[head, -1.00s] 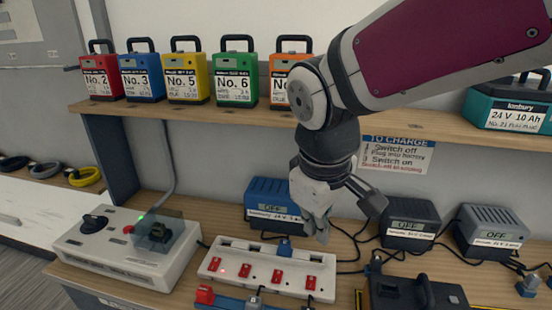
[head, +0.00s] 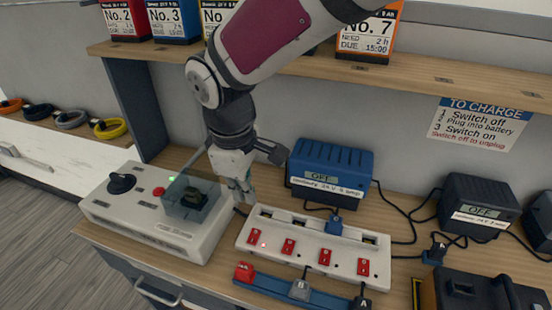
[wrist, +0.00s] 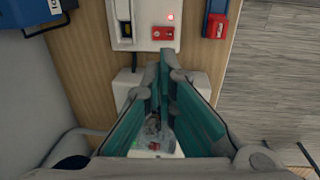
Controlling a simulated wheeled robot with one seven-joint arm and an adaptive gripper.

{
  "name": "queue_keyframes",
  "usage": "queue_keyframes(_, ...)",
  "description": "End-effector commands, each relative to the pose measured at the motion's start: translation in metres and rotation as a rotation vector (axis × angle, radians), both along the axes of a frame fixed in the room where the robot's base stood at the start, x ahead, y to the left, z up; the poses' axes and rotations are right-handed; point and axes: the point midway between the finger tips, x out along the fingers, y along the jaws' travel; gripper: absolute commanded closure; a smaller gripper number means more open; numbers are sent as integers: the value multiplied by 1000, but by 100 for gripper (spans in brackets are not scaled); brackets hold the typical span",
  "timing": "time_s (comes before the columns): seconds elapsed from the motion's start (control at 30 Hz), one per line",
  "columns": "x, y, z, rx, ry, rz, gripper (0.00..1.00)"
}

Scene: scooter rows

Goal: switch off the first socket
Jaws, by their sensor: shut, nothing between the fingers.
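The white socket strip (head: 310,243) lies on the wooden bench with a row of red rocker switches along its front. The first socket's switch (head: 253,236) is at the left end, and a small red light glows beside it. In the wrist view this switch (wrist: 163,33) and its lit light show at the top, just beyond the fingers. My gripper (head: 243,196) is shut and empty. It points down just behind the strip's left end, beside the grey control box, and looks apart from the switch.
The grey control box (head: 128,213) with knob, red button and clear cover stands left of the strip. A blue charger (head: 330,170) stands behind it. A blue rail (head: 325,293) with plugs lies in front. A shelf (head: 430,75) with batteries runs above. Cables cross the right side.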

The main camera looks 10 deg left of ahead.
Motion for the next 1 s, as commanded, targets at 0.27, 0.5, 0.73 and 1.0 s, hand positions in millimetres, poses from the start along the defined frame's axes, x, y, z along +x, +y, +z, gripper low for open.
queue_keyframes(0.27, 3, -1, -30, -5, 4, 1, 100)
queue_keyframes(0.5, 9, -2, -77, -3, 3, 0, 100)
queue_keyframes(0.73, 13, -3, -116, -3, 2, 1, 100)
queue_keyframes(1.0, 17, -3, -138, -1, 0, 0, 100)
